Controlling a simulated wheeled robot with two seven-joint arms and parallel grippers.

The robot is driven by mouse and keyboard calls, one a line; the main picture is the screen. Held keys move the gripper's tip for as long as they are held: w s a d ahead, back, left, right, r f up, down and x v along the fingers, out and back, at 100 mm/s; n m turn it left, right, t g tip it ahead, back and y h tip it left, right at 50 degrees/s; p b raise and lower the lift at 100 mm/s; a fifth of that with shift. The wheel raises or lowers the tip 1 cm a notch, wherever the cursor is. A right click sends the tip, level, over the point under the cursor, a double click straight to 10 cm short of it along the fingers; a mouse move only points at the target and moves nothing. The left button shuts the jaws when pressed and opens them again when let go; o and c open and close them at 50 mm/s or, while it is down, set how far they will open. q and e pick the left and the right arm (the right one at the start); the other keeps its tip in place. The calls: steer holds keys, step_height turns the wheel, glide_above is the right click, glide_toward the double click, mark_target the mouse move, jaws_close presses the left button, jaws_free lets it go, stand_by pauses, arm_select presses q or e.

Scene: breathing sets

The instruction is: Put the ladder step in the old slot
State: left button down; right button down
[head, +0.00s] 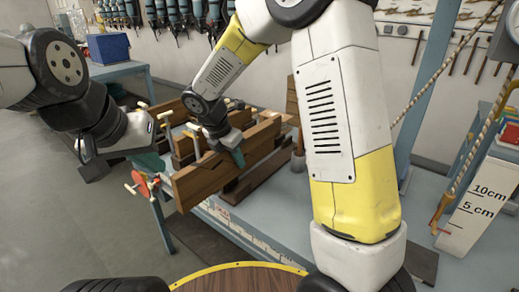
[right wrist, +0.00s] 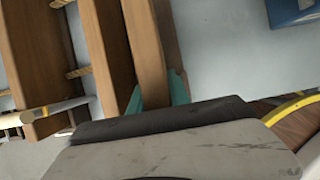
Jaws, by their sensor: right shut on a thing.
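My right gripper (head: 230,146) is at the top edge of a brown wooden board, the ladder step (head: 200,186), above the workbench. In the right wrist view its teal finger pads (right wrist: 157,92) are on both sides of the step (right wrist: 147,45), shut on it. More wooden boards (right wrist: 105,45) stand beside the held step, with rope between some of them. I cannot make out the old slot; the gripper and boards cover that area. My left gripper (head: 92,166) is left of the boards, apart from them; its fingertips do not show clearly.
The blue-grey workbench (head: 270,232) carries the boards and a red-and-wood clamp handle (head: 141,184) at its left end. A blue box (head: 108,48) stands on a table behind. A rope and a marked white board (head: 474,208) are at the right.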

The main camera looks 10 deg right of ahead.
steer(key=w+d, duration=0.3)
steer(key=d, duration=0.1)
steer(key=w+d+f, duration=0.1)
steer(key=w+d, duration=0.6)
steer(key=d, duration=0.1)
steer(key=shift+w+d+f, duration=0.15)
steer(key=shift+f, duration=0.05)
steer(key=shift+d+f, duration=0.1)
steer(key=shift+f, duration=1.65)
steer(key=c, duration=1.2)
jaws_free()
steer(key=shift+f, duration=0.1)
steer(key=shift+c, duration=0.2)
